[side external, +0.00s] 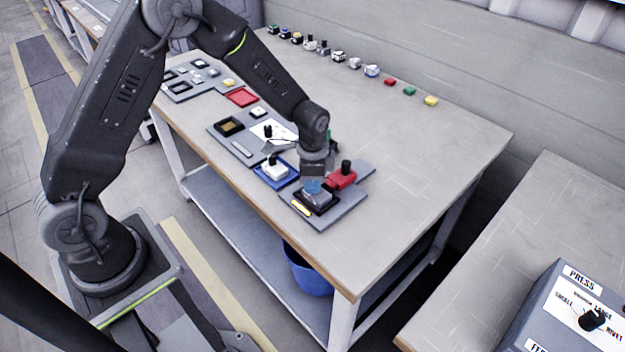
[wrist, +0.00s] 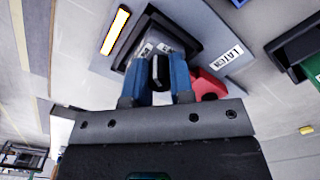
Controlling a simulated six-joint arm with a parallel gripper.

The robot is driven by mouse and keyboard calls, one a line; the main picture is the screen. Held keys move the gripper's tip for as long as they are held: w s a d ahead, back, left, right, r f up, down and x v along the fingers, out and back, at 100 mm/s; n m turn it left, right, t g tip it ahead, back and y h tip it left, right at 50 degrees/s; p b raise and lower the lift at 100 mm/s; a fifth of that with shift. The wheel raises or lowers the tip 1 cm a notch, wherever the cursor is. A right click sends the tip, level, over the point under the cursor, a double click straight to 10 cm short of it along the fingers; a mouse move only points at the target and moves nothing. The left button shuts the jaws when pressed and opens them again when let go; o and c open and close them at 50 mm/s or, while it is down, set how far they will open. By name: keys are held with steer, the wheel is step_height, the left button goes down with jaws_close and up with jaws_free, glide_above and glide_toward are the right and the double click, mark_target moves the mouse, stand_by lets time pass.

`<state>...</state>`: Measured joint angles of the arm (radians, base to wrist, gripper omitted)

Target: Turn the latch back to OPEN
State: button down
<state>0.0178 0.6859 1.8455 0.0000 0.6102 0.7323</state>
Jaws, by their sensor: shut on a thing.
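My gripper (side external: 314,184) reaches down over the black-framed recess (side external: 318,208) on a grey panel. In the wrist view its two blue fingers (wrist: 160,75) are shut on an upright black knob (wrist: 160,72). A grey part with lettering (wrist: 143,49) shows in the recess behind the knob; the lettering cannot be read. A LATCH label (wrist: 226,57) is on the panel beside the recess. A red block (side external: 342,180) with its own black knob stands just behind my gripper; its red edge also shows in the wrist view (wrist: 208,86). The turn position of the latch cannot be made out.
A blue tray (side external: 289,181) with a white part and a black knob stands left of my gripper. A yellow-white bar (side external: 301,209) lies at the panel's front. Several small parts line the table's back edge. The table (side external: 420,145) is clear to the right.

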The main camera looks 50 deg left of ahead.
steer(key=shift+n, duration=2.6)
stand_by(0.6)
stand_by(0.4)
steer(key=c, duration=1)
jaws_free()
step_height(320, 180, up, 14)
steer(key=shift+f, duration=0.1)
